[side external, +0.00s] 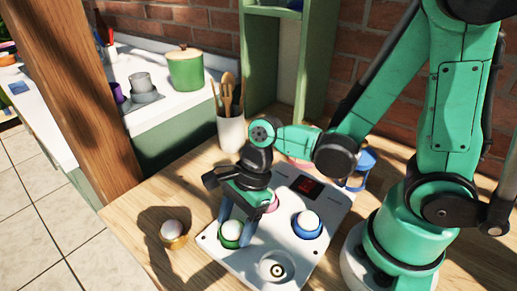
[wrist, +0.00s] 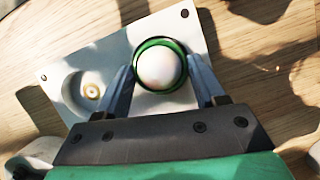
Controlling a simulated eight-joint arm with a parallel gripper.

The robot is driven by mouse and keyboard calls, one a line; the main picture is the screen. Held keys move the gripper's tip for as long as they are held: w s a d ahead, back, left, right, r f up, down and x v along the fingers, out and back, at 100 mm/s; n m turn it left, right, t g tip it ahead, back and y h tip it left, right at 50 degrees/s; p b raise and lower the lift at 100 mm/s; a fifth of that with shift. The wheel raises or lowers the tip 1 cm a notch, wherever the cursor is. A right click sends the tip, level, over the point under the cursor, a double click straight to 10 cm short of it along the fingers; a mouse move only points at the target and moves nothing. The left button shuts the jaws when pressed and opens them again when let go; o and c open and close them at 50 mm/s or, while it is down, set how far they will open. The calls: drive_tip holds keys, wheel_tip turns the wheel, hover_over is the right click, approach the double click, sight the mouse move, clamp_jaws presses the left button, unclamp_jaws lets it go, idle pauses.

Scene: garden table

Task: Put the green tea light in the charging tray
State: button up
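The green tea light (side external: 230,237), a white dome in a green ring, is at the left corner of the white charging tray (side external: 232,259). It also shows in the wrist view (wrist: 160,66). My gripper (side external: 236,220) points down, with its two blue-grey fingers on either side of the green ring, seemingly touching it. In the wrist view, my gripper (wrist: 162,80) has the light between its fingertips. The light is over or in the tray's left seat; its underside is hidden, so I cannot tell if it rests fully.
A blue tea light (side external: 307,224) and a partly hidden pink one (side external: 268,204) sit in the tray. The near seat (side external: 277,268) is empty. A gold tea light (side external: 173,235) stands on the table to the left. A utensil crock (side external: 231,131) stands behind.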

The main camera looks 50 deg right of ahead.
drive_tip(key=o, duration=0.4)
drive_tip(key=shift+c, duration=0.2)
drive_tip(key=shift+r, duration=0.2)
drive_tip(key=w+v, duration=0.1)
drive_tip(key=v, duration=1.1)
drive_tip(key=w+d+n+t+h, duration=0.1)
drive_tip(key=d+n+t+h, duration=0.1)
drive_tip(key=n, duration=0.8)
drive_tip(key=w+d+n+t+h, duration=0.1)
drive_tip(key=d+n+t+h, duration=0.1)
drive_tip(key=n, duration=0.8)
drive_tip(key=shift+w+d+f+t+h, duration=0.25)
drive_tip(key=shift+d+t, duration=0.5)
drive_tip(key=shift+t, duration=0.45)
